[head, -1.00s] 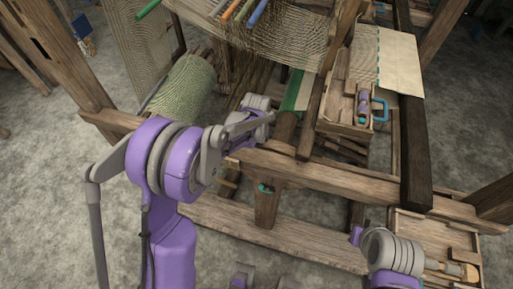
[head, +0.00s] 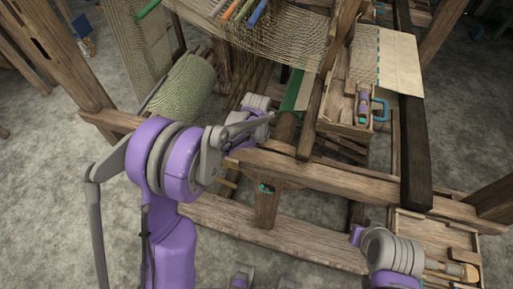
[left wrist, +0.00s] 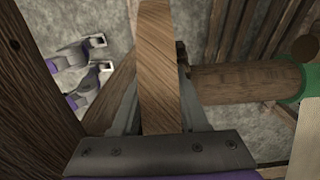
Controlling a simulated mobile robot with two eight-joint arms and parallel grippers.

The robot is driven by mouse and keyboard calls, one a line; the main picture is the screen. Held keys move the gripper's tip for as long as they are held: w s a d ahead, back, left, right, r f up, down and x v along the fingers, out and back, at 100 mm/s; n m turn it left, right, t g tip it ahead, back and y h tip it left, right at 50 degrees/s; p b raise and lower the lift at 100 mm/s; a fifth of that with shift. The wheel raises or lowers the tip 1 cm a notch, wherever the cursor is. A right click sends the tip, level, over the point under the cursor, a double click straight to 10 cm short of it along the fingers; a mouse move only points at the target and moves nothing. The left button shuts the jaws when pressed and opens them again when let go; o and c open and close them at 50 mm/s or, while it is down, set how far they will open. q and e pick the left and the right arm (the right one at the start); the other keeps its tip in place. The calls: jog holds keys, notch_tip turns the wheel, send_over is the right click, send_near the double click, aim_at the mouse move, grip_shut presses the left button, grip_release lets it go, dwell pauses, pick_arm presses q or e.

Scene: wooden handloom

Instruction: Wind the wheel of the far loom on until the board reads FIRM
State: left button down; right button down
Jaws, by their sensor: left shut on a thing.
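In the left wrist view my left gripper (left wrist: 158,85) is shut on a light wooden bar (left wrist: 159,35) that runs up the picture between its fingers. In the head view my left arm reaches in from the left over the loom's front beam (head: 340,182). Its fingertips are not clear there. I cannot tell a wheel apart from the loom's timbers, and no lettering of a board is readable.
A round wooden beam (left wrist: 245,83) with a green end (left wrist: 309,84) lies right of the held bar. A roll of green cloth (head: 184,87) is at the loom's left. An open tool box (head: 345,124) sits on the right. Grey floor is free at the left.

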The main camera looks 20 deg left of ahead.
pick_arm(q)
jog(key=a+f+h+b, duration=0.2)
jog(key=b, duration=0.1)
jog(key=shift+s+a+f+h, duration=0.1)
jog(key=shift+f+h, duration=0.05)
jog(key=shift+h, duration=0.15)
jog(key=shift+a+f+h+b, duration=0.2)
jog(key=shift+a+h+b, duration=0.1)
jog(key=shift+h+b, duration=0.25)
jog(key=shift+c, duration=2.1)
grip_release()
jog(key=p+v, duration=0.1)
jog(key=v, duration=1)
jog(key=shift+d, duration=0.1)
